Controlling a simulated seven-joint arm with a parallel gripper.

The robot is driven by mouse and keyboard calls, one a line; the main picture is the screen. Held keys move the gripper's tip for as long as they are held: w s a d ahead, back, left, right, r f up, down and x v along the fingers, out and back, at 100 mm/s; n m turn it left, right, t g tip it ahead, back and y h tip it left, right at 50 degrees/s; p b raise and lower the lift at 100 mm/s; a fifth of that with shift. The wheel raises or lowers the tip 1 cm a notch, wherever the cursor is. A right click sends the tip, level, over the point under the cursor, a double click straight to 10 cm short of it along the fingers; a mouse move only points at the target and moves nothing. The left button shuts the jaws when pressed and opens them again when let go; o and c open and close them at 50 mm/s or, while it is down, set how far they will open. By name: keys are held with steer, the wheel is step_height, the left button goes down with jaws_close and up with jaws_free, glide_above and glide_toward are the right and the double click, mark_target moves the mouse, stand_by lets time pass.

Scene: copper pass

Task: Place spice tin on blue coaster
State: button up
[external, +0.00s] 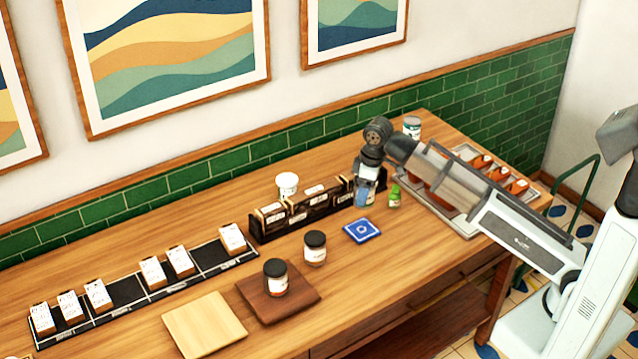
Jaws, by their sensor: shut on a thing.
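The blue coaster (362,230) lies flat and bare on the wooden counter, with a white mark in its middle. My gripper (366,188) points down behind the coaster, beside the right end of a dark rack. It is shut on a small blue and white thing (362,198), partly hidden by the fingers. This may be the spice tin, but I cannot make it out clearly. A small green-topped container (394,196) stands just to the right of the gripper.
Two dark-lidded jars stand left of the coaster, one on the counter (315,249) and one on a dark board (252,292). The dark rack (268,235) and a white cup (287,186) stand behind. A metal tray (466,235) lies right.

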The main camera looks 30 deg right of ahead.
steer(key=shift+f, duration=4.9)
steer(key=shift+f, duration=0.15)
steer(key=o, duration=1.1)
steer(key=shift+o, duration=0.2)
steer(key=r, duration=0.4)
steer(key=s+d+r, duration=0.1)
steer(key=r, duration=0.7)
steer(key=shift+s+d+r, duration=0.1)
steer(key=shift+s+d, duration=0.05)
steer(key=shift+o, duration=0.3)
